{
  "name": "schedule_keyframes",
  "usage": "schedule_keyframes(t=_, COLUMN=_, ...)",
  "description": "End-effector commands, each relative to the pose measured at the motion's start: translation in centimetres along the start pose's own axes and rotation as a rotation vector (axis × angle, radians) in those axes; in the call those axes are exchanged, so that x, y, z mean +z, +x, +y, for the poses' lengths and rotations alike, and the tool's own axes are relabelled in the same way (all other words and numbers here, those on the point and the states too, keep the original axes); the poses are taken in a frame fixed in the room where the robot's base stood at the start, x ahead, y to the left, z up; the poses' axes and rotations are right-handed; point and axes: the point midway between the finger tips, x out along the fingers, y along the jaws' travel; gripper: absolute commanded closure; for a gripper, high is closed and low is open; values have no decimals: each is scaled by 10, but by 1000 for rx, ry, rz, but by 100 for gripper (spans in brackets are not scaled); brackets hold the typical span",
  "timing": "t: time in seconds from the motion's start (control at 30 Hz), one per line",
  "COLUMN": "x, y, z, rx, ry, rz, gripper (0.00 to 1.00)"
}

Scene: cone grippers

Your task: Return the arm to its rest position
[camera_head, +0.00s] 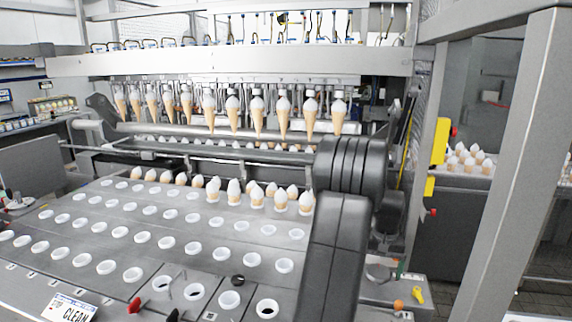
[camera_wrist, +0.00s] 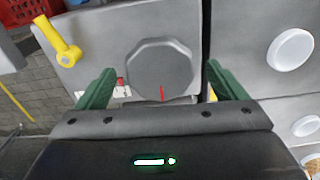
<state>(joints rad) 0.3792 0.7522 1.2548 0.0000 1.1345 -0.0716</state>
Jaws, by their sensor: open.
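My arm stands in the right middle of the head view, its dark grey links in front of the machine. My gripper (camera_wrist: 155,88) shows in the wrist view with two green fingers spread wide apart. The fingers are open and nothing is between them. Beyond them is a grey octagonal knob (camera_wrist: 160,68) with a red mark, on a metal panel. I cannot tell how far the fingertips are from the panel. In the head view my gripper cannot be made out.
A yellow handle (camera_wrist: 58,42) is left of the knob. The machine plate (camera_head: 130,228) has rows of white-rimmed holes, with several cones (camera_head: 234,192) in the far rows. More cones (camera_head: 258,115) hang above. A grey post (camera_head: 510,170) stands right of my arm.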

Motion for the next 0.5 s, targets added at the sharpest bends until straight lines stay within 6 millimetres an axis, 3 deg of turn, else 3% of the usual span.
schedule_keyframes(t=0.5, x=0, y=0, z=0, rx=0, ry=274, rz=0, gripper=9)
